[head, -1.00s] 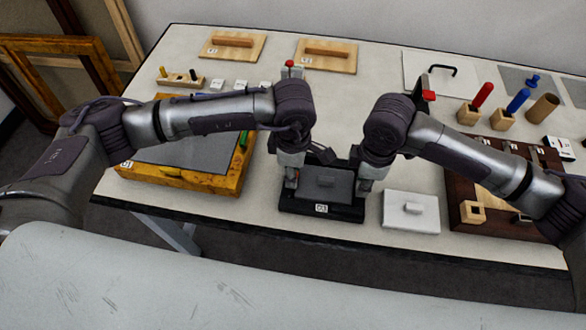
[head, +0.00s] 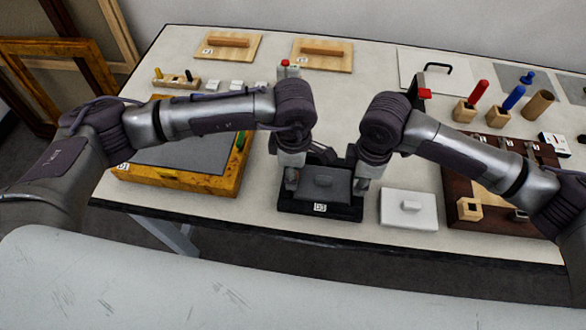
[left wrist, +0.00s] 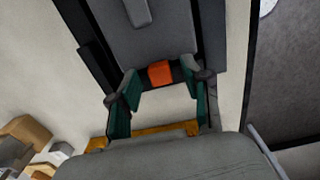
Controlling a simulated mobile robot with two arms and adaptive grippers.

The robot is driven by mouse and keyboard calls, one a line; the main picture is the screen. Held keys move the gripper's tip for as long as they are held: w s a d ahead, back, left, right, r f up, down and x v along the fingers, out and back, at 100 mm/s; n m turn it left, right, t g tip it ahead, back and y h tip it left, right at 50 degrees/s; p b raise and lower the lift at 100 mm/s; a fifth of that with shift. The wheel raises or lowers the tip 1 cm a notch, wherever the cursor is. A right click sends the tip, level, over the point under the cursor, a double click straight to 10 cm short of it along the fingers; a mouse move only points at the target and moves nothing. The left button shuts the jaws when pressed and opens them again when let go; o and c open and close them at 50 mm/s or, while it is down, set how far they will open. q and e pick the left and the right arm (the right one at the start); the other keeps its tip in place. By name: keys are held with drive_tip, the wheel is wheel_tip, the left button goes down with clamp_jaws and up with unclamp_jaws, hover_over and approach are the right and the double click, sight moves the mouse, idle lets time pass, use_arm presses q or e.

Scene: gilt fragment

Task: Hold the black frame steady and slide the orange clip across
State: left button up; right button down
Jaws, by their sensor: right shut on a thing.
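The black frame (head: 335,213) lies near the table's front edge, with a dark grey panel (head: 323,184) and its small handle inside. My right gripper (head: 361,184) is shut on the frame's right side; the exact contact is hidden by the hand. My left gripper (head: 291,182) is low at the frame's left side. In the left wrist view, the orange clip (left wrist: 160,73) sits on the frame's dark edge. The left fingers (left wrist: 161,86) stand either side of the clip, open, with visible gaps.
A white plate with a knob (head: 409,209) lies just right of the frame. A yellow-brown wooden tray (head: 180,181) is close on the left. A dark brown tray (head: 462,229) stands farther right. Boards with handles (head: 322,54) lie at the back.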

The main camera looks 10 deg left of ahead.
use_arm(q)
wheel_tip(320, 180, up, 12)
idle(0.7)
use_arm(e)
drive_tip(key=c, duration=0.9)
unclamp_jaws()
